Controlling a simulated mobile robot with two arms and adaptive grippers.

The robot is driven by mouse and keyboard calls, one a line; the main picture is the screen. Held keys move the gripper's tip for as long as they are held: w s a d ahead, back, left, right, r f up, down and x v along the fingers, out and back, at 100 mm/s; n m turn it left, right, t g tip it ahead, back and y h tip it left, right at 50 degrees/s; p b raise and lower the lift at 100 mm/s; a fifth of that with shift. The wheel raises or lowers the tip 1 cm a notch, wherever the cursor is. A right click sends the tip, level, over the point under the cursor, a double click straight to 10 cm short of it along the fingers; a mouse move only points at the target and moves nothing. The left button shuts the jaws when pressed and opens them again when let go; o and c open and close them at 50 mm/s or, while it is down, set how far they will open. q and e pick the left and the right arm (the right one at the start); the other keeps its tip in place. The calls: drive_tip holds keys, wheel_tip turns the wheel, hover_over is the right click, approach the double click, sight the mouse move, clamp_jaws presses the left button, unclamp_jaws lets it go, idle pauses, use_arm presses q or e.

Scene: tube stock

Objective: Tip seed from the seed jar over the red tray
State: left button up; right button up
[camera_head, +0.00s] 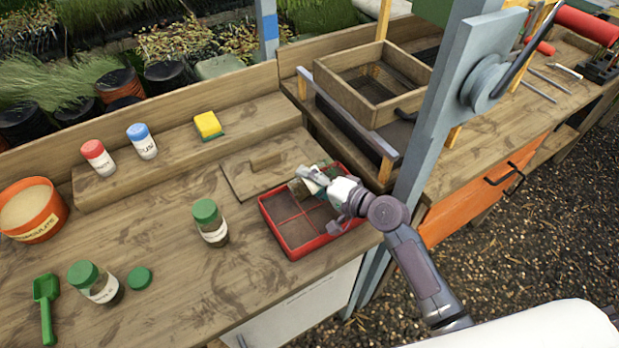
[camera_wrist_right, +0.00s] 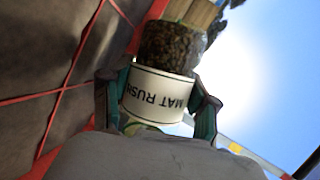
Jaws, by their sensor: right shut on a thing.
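My right gripper (camera_head: 325,188) is shut on the seed jar (camera_head: 301,187), a clear jar with a white label. In the right wrist view, the gripper (camera_wrist_right: 160,100) has a finger on each side of the jar (camera_wrist_right: 172,47). Dark seed shows inside the glass, and the label letters "MAT RUSH" read upside down. The jar looks tipped well over, above the back right part of the red tray (camera_head: 287,232). The tray has a red rim and thin red dividers. I cannot tell whether seed is falling. My left gripper is out of view.
Two green-lidded jars (camera_head: 209,222) (camera_head: 96,283) and a loose green lid (camera_head: 140,278) stand left of the tray. A green scoop (camera_head: 46,309) and an orange tub (camera_head: 32,212) are at far left. A wooden board (camera_head: 262,168) lies behind the tray. A blue-grey post (camera_head: 430,130) rises at right.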

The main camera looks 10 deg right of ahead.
drive_tip(key=shift+r, duration=0.1)
drive_tip(key=shift+f+b, duration=0.2)
drive_tip(key=shift+b, duration=0.3)
drive_tip(key=shift+r+m+y+b, duration=0.1)
drive_tip(key=shift+m+y+b, duration=0.45)
drive_tip(key=shift+m, duration=0.25)
drive_tip(key=shift+r, duration=0.1)
drive_tip(key=shift+r+n+h+p, duration=0.15)
drive_tip(key=shift+n+h+p, duration=0.2)
drive_tip(key=shift+p, duration=0.25)
drive_tip(key=shift+n+p, duration=0.45)
drive_tip(key=shift+p, duration=0.1)
drive_tip(key=shift+f, duration=0.2)
